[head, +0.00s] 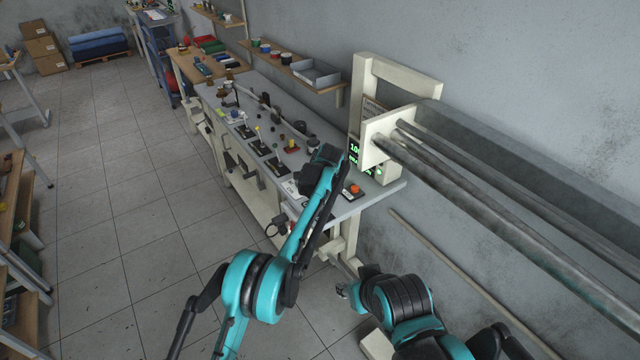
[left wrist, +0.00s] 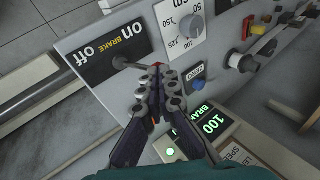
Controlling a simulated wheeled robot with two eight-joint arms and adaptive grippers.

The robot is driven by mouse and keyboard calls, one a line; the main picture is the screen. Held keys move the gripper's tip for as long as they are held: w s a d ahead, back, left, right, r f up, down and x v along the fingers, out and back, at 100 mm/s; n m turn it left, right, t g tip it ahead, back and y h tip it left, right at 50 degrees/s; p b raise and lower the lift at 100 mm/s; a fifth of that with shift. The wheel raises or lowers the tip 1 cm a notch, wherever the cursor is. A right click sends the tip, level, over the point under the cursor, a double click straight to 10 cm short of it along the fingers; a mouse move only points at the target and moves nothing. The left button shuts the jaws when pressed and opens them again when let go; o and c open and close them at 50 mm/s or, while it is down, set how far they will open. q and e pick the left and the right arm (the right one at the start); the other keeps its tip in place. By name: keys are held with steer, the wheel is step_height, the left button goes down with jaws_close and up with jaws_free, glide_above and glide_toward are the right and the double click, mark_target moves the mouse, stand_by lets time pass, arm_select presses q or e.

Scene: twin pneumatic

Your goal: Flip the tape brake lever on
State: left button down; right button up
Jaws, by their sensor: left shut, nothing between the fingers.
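In the left wrist view, a black plate (left wrist: 104,50) reads "on", "BRAKE" and "off" on a grey panel. The brake lever (left wrist: 121,63), a thin dark stick with a rounded end, lies beside the plate's lower edge near the fingertips. My left gripper (left wrist: 158,74) is shut and empty, its tips at or very close to the lever; I cannot tell whether they touch. Which position the lever is in is unclear.
A dial (left wrist: 190,25) marked in cm is beside the plate. A lit display (left wrist: 205,122) reads "100" and "BRAK". The workbench (head: 372,207) carries several levers and an orange-red button (head: 354,188). Long metal rails (head: 480,195) jut out at right.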

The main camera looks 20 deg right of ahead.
arm_select(q)
steer(key=shift+w+a, duration=0.15)
steer(key=shift+w, duration=0.15)
arm_select(e)
steer(key=shift+w+r, duration=0.1)
steer(key=shift+w, duration=0.05)
stand_by(0.3)
arm_select(q)
steer(key=p+v, duration=0.2)
steer(key=v, duration=1.1)
steer(key=shift+r, duration=0.25)
arm_select(e)
steer(key=v, duration=0.3)
arm_select(q)
steer(key=shift+a, duration=0.1)
